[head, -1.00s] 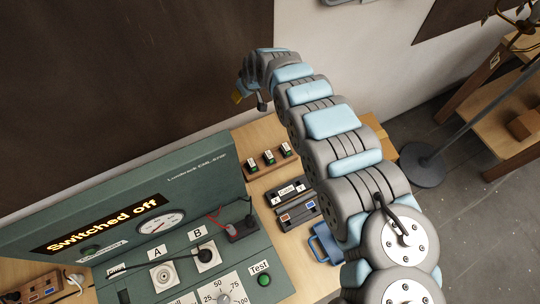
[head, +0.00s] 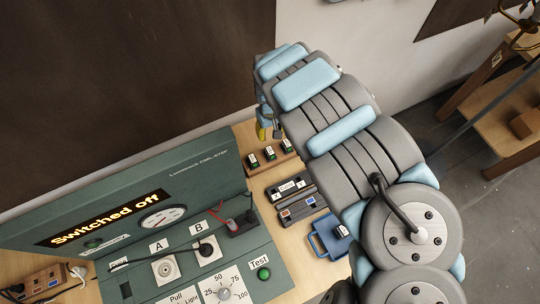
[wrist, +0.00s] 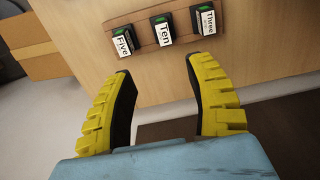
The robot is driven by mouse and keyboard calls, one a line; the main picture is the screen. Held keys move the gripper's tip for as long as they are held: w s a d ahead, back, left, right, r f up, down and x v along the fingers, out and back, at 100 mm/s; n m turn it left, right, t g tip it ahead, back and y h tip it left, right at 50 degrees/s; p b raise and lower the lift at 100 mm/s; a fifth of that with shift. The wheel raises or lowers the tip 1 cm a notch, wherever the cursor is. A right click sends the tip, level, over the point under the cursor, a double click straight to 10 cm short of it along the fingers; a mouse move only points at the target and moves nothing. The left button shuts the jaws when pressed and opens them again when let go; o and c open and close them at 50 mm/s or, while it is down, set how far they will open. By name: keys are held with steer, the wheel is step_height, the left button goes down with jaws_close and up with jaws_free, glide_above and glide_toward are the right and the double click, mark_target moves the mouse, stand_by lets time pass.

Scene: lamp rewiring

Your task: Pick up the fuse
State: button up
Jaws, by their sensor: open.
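Three small dark fuses with green tops and white labels stand in a row in a wooden holder (wrist: 142,36). In the wrist view they read Five (wrist: 124,42), Ten (wrist: 161,31) and Three (wrist: 203,19). In the head view the holder (head: 272,165) is on the bench behind the long dark boxes, its labels too small to read. My gripper (wrist: 160,68) has yellow fingers with dark inner pads. It is open and empty, its fingertips apart from the fuses and pointing towards the row, with Ten nearest the middle of the gap. In the head view the yellow fingers show just behind the holder.
A green test panel (head: 190,163) reading "Switched off" fills the left of the bench. Long dark boxes (head: 290,187) and a blue-handled item (head: 328,238) lie in front of the holder. A cardboard box (wrist: 40,58) shows at left in the wrist view.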

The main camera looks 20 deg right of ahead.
mark_target(269, 151)
steer(key=shift+f+b, duration=0.45)
steer(key=shift+f, duration=3.95)
steer(key=shift+s+a+f, duration=0.1)
steer(key=shift+a+f, duration=0.05)
steer(key=shift+f, duration=0.45)
steer(key=shift+s+a+f, duration=0.15)
steer(key=shift+a+f, duration=0.05)
steer(key=shift+f, duration=0.45)
steer(key=shift+s+a+f, duration=0.1)
steer(key=shift+a+f, duration=0.05)
steer(key=shift+f, duration=0.45)
steer(key=shift+d+f, duration=0.1)
steer(key=shift+f, duration=0.65)
jaws_close()
